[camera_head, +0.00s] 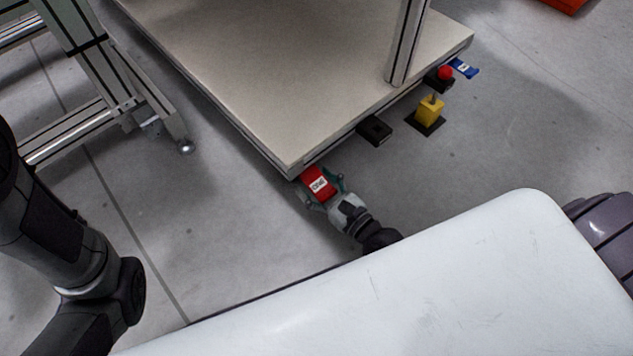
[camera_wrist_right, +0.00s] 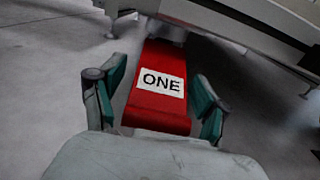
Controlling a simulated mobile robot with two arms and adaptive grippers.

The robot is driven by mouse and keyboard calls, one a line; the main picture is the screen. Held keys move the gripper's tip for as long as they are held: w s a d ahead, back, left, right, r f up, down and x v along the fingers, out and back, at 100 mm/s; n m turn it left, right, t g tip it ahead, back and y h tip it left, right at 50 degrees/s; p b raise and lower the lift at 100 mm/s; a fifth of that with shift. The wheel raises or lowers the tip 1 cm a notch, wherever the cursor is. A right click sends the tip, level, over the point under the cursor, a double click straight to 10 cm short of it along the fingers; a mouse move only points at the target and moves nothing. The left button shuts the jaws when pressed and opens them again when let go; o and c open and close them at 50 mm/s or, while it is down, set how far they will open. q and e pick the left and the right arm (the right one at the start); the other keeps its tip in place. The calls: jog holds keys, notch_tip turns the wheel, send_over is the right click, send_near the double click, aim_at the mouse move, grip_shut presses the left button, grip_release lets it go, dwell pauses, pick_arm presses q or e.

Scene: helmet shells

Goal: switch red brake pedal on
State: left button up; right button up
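The red brake pedal (camera_head: 319,183) sits low at the near corner of the trolley's platform and carries a white label. In the right wrist view the pedal (camera_wrist_right: 157,105) fills the middle, and its label reads "ONE". My right gripper (camera_head: 323,187) is at the pedal. Its two teal fingers stand apart, one on each side of the pedal in the wrist view (camera_wrist_right: 153,98). I cannot tell whether they touch it. My left arm shows at the left of the head view, but its gripper is out of view.
The beige platform (camera_head: 290,60) lies above the pedal. Along its right edge are a black pedal (camera_head: 375,130), a yellow block (camera_head: 430,109), a red knob (camera_head: 445,73) and a blue pedal (camera_head: 464,68). A metal frame (camera_head: 95,75) stands at left.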

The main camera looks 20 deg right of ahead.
grip_shut()
jog(key=shift+w+f, duration=0.15)
jog(key=shift+f, duration=0.05)
jog(key=shift+t, duration=0.6)
jog(key=shift+o, duration=0.3)
grip_release()
jog(key=v, duration=1.2)
jog(key=shift+d+f, duration=0.1)
jog(key=shift+f, duration=0.05)
